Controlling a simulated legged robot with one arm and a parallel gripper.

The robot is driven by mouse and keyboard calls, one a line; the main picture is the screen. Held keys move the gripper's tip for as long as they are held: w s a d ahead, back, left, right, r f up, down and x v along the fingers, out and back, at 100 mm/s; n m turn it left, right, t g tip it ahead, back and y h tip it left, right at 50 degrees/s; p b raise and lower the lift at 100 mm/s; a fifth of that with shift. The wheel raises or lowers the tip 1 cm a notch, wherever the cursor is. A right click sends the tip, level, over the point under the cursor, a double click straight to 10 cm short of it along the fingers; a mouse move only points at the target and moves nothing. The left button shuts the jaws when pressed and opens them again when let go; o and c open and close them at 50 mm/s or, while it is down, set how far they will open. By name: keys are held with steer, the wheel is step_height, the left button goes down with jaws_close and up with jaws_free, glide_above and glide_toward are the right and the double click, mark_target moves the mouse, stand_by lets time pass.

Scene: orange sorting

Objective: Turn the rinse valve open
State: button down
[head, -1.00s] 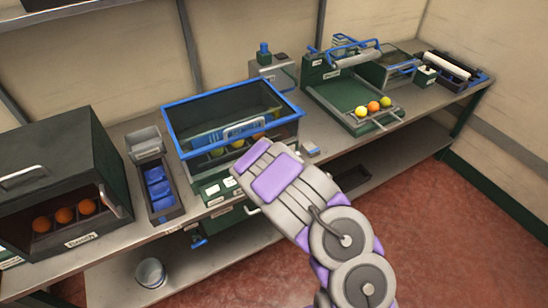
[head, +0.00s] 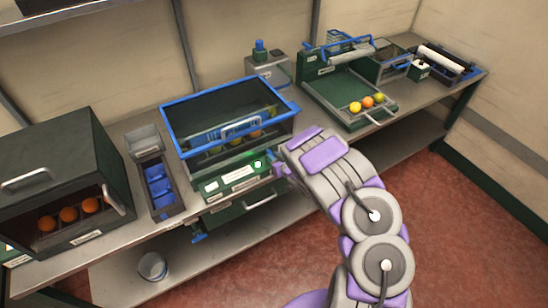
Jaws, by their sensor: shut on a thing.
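The rinse station is a dark green tank with a blue rim (head: 175,108), standing on the bench in the head view, with several fruits inside. A panel (head: 212,190) with pale labels and a bright green-white light (head: 257,164) is on its front. My gripper (head: 279,168) is at the panel's right end, shut on what appears to be the rinse valve. The small bluish valve part (head: 274,156) shows only in part at the fingertips. My wrist hides the rest, so I cannot tell its angle.
A dark box (head: 55,150) with oranges stands at left, beside a rack of blue blocks (head: 158,182). A green tray (head: 335,92) with three fruits is at right. The red floor in front is clear.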

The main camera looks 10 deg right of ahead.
steer(key=shift+w+r, duration=0.1)
steer(key=shift+r, duration=0.05)
steer(key=c, duration=1.1)
jaws_free()
steer(key=shift+f+p+v, duration=0.1)
steer(key=shift+p+v, duration=1.05)
steer(key=shift+v, duration=3.2)
steer(key=shift+f+p+v, duration=0.15)
steer(key=shift+p+v, duration=0.95)
steer(key=shift+v, duration=3.2)
steer(key=shift+d, duration=0.1)
